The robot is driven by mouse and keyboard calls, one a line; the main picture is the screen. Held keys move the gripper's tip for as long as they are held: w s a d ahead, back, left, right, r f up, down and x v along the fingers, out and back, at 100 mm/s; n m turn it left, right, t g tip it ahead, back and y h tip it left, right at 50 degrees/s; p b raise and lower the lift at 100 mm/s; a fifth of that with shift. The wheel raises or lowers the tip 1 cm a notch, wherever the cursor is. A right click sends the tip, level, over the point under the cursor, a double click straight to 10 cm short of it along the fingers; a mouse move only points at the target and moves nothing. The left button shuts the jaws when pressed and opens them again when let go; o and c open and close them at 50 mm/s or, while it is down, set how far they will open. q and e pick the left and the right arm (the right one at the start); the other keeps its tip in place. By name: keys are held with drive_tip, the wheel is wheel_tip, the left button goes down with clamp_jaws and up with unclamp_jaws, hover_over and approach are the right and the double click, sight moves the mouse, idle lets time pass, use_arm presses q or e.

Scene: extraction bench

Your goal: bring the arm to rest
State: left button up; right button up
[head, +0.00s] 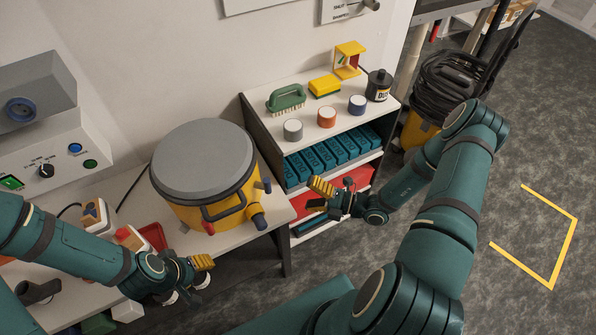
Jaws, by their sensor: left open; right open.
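My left gripper (201,270) is open and empty, low in the head view, in front of the bench edge below the yellow pot. My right gripper (322,195) is open and empty, in front of the shelf unit, near its red lower boxes. Both grippers have yellow ribbed fingers. My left arm (75,248) comes in from the left over the bench. My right arm (445,215) bends up and over from the bottom right, with its forearm pointing left.
A yellow pot with a grey lid (205,165) stands on the bench (120,185). The shelf unit (262,125) holds a green brush (286,98), a yellow sponge (324,86) and a black bottle (379,85). The floor at right is clear.

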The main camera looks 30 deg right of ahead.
drive_tip(key=s+a+f+n+g+h+b, duration=0.1)
drive_tip(key=s+a+f+n+g+h, duration=0.15)
drive_tip(key=s+a+n+g, duration=0.75)
drive_tip(key=s+a+f+n+g+h, duration=0.25)
drive_tip(key=n+g, duration=0.25)
drive_tip(key=n, duration=1)
drive_tip(key=w+n+t+h, duration=0.1)
drive_tip(key=n, duration=0.5)
drive_tip(key=w+a+r+n+t+h, duration=0.1)
drive_tip(key=w+n+t, duration=0.1)
drive_tip(key=n, duration=0.4)
drive_tip(key=w+a+r+n+t+h, duration=0.1)
drive_tip(key=w+n+h, duration=0.1)
drive_tip(key=n, duration=0.4)
drive_tip(key=shift+a+t+b, duration=0.1)
drive_tip(key=shift+t+b, duration=0.25)
drive_tip(key=shift+t, duration=0.05)
